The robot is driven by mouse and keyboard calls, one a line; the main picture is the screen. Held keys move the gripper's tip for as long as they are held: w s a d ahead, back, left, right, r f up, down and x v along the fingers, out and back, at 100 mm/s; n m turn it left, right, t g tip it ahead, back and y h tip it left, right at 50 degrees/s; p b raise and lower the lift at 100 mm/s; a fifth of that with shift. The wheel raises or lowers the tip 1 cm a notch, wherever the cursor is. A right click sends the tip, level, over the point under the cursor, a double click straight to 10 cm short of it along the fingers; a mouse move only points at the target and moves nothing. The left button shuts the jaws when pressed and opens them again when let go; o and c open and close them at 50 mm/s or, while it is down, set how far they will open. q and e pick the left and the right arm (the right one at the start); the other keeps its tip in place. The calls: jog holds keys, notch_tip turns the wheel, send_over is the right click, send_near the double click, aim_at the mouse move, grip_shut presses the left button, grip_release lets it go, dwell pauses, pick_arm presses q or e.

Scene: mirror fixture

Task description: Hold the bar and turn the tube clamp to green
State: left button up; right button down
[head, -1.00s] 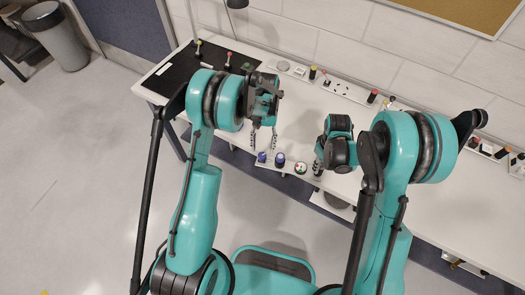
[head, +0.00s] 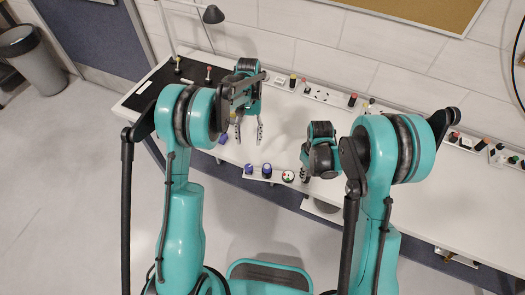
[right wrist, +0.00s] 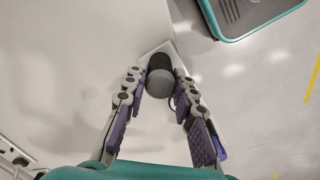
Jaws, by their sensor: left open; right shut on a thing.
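My right gripper (right wrist: 160,82) is shut on a dark cylinder with a grey end (right wrist: 160,85), likely the bar, which stands up from a white plate. In the head view the right gripper (head: 305,172) is at the table's front edge, mostly hidden behind its wrist. Left of it is a round piece with red, green and white on top (head: 288,176); I cannot tell whether it is the tube clamp. My left gripper (head: 249,134) is open and empty, fingers pointing down, above the table behind the blue-topped knobs.
Two blue-topped knobs (head: 249,169) (head: 267,170) stand along the table's front edge. A small blue piece (head: 222,139) lies left of my left gripper. A lamp (head: 213,15) and small fixtures line the wall.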

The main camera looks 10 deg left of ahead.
dwell(0.4)
jog(key=c, duration=1.2)
grip_release()
jog(key=shift+o, duration=0.2)
jog(key=s+d+r+m+t+b, duration=0.1)
jog(key=d+r, duration=0.1)
jog(key=r, duration=0.6)
jog(key=s+d+r+m+t+b, duration=0.1)
jog(key=s+r, duration=0.1)
jog(key=r, duration=0.6)
pick_arm(q)
jog(key=s+a+r+t+b, duration=0.1)
jog(key=s+r+t+b, duration=0.1)
jog(key=s+r+t, duration=0.6)
jog(key=s+a+m+t+b, duration=0.1)
jog(key=s+t+b, duration=0.2)
jog(key=s, duration=0.9)
jog(key=shift+s+a+f+t+b, duration=0.2)
jog(key=shift+s+f+t+b, duration=0.1)
jog(key=shift+s+f, duration=0.15)
pick_arm(e)
jog(key=s+d+m+t, duration=0.5)
jog(key=s+d+m, duration=0.2)
jog(key=s, duration=0.5)
jog(key=shift+s+r, duration=0.3)
jog(key=shift+r, duration=0.15)
